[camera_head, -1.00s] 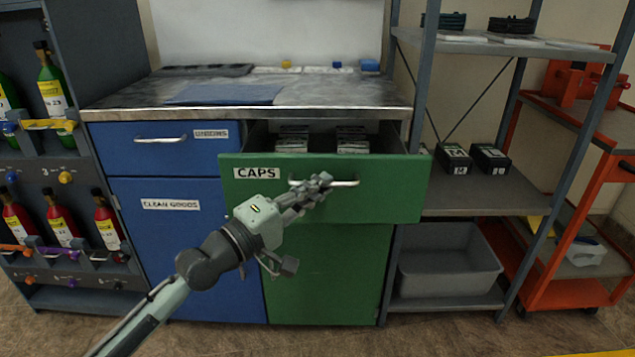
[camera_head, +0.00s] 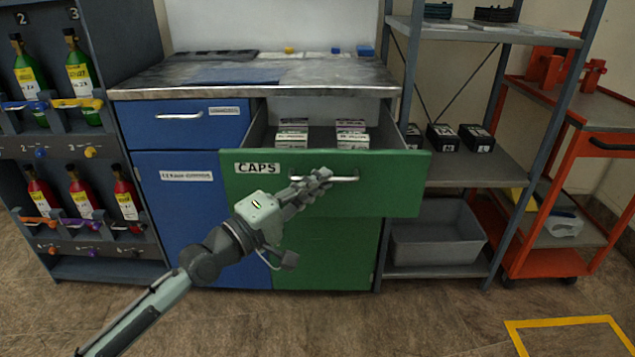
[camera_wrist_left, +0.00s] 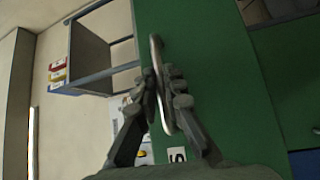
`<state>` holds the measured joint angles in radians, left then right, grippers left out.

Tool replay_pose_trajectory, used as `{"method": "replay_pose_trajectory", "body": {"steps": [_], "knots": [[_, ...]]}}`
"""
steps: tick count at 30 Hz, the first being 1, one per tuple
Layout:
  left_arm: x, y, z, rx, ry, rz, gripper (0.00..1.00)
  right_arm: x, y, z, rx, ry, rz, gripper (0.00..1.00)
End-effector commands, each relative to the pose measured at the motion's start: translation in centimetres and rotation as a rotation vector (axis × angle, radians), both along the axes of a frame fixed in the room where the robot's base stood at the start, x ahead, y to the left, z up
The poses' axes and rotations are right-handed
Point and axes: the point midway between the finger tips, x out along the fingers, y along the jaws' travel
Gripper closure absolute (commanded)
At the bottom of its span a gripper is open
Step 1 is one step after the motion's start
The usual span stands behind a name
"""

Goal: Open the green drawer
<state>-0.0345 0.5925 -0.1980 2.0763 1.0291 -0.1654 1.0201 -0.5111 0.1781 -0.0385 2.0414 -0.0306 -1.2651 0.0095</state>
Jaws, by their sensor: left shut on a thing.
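The green drawer (camera_head: 400,190), labelled CAPS, is pulled well out of the cabinet and shows boxes inside. Its metal bar handle (camera_head: 345,179) runs across the front. My left gripper (camera_head: 318,181) is shut on the handle near its left part. In the left wrist view, the fingers (camera_wrist_left: 164,100) close on either side of the handle (camera_wrist_left: 158,60), with the green front behind. My right gripper is not in view.
White-labelled boxes (camera_head: 351,135) stand in the drawer. A blue drawer (camera_head: 225,126) is shut at the left, under the metal worktop (camera_head: 140,90). A bottle rack (camera_head: 70,150) is at far left. A shelf with a grey bin (camera_head: 437,240) is at right.

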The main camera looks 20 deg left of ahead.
Motion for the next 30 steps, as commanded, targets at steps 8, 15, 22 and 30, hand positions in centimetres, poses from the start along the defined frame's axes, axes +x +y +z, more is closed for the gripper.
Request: {"method": "replay_pose_trajectory", "body": {"steps": [8, 15, 22, 30], "knots": [[0.0, 0.1, 0.0, 0.001, -0.001, 0.001, 0.84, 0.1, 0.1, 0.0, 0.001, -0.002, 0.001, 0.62], [0.0, 0.0, 0.0, 0.001, -0.001, 0.001, 0.70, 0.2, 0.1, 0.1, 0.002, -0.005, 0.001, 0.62], [-0.3, 0.2, -0.1, 0.003, 0.001, 0.001, 0.70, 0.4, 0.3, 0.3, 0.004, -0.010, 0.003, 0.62], [-4.5, 2.4, -0.9, 0.009, 0.006, -0.003, 0.70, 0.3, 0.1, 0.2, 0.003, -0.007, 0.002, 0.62]]}}
